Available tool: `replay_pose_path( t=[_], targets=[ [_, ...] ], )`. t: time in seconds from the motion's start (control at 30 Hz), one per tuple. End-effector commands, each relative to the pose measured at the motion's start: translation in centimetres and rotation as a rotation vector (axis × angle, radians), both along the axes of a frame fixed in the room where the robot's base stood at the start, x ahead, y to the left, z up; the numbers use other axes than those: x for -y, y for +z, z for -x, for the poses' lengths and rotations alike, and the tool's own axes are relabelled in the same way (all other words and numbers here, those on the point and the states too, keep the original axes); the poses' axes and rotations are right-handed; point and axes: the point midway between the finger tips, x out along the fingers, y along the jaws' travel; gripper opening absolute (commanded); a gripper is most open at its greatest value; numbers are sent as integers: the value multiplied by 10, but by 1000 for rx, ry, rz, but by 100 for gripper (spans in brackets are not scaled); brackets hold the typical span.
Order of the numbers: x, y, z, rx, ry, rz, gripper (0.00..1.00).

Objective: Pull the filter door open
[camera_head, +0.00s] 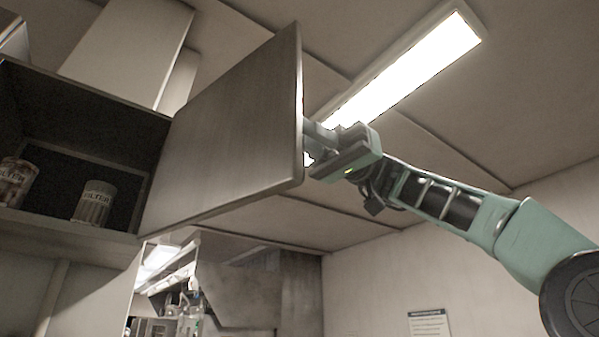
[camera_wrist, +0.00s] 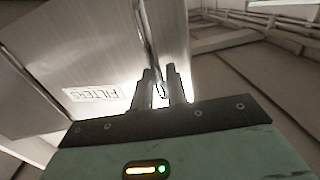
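The filter door (camera_head: 225,130) is a flat grey metal panel. It stands swung out wide from the cupboard (camera_head: 90,100), whose inside shows. My gripper (camera_head: 312,140) is at the door's outer face near its free edge, and the door partly hides its fingers in the head view. In the wrist view the door face (camera_wrist: 85,50) fills the left, with a FILTERS label (camera_wrist: 93,94) upside down. The two fingers (camera_wrist: 163,85) there are close together, with a narrow gap, at a bright metal strip along the door. I cannot tell whether they clamp it.
Two filter cans (camera_head: 94,203) (camera_head: 15,182) stand on the cupboard's shelf. A lit ceiling lamp (camera_head: 405,68) is close above and behind my gripper. A wall with a small notice (camera_head: 428,323) stands at the right. The space below my arm looks clear.

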Motion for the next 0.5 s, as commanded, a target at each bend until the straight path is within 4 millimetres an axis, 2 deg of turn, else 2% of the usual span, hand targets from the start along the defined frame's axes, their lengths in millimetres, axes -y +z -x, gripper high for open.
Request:
replay_pose_path(
  t=[0.5],
  targets=[
    [94, 6, -69, -2, -4, -2, 15]
  ],
)
